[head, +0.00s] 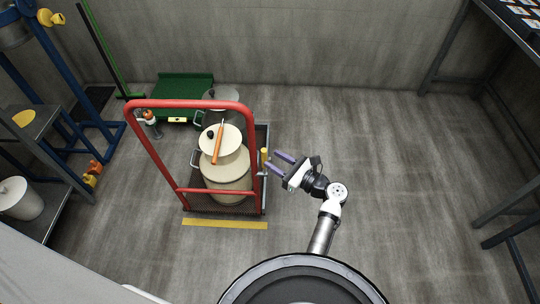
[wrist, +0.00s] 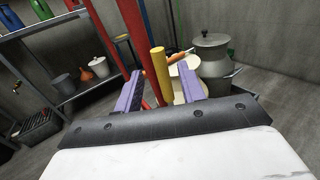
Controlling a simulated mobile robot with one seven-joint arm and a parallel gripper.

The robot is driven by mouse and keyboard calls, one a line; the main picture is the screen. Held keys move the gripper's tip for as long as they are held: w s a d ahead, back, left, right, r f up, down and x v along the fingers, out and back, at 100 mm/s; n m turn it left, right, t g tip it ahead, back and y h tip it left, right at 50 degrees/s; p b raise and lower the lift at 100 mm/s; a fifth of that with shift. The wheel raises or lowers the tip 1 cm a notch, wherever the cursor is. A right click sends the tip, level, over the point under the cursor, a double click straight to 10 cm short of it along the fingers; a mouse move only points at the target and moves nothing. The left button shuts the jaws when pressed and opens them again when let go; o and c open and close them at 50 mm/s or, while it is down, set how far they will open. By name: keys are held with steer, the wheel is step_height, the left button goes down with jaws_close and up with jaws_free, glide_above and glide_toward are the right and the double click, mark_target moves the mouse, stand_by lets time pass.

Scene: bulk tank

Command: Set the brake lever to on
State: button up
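The brake lever is a short yellow bar (head: 264,156) standing at the right side of a red-handled cart (head: 190,104). In the wrist view the yellow lever (wrist: 161,72) shows upright between my two purple fingers, with a gap on each side. My gripper (head: 278,163) is open and empty, just right of the lever in the head view, its fingers pointing left toward it. In the wrist view the fingers of my gripper (wrist: 159,88) are spread apart. The foot of the lever is hidden behind the gripper's dark edge in the wrist view.
A green platform (head: 184,89) stands behind, a blue frame (head: 75,75) at left, a dark table (head: 510,25) at right. Floor on the right is clear.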

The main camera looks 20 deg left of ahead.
mark_target(264, 158)
steer(key=shift+x, duration=1.45)
steer(key=shift+c, duration=0.3)
jaws_close()
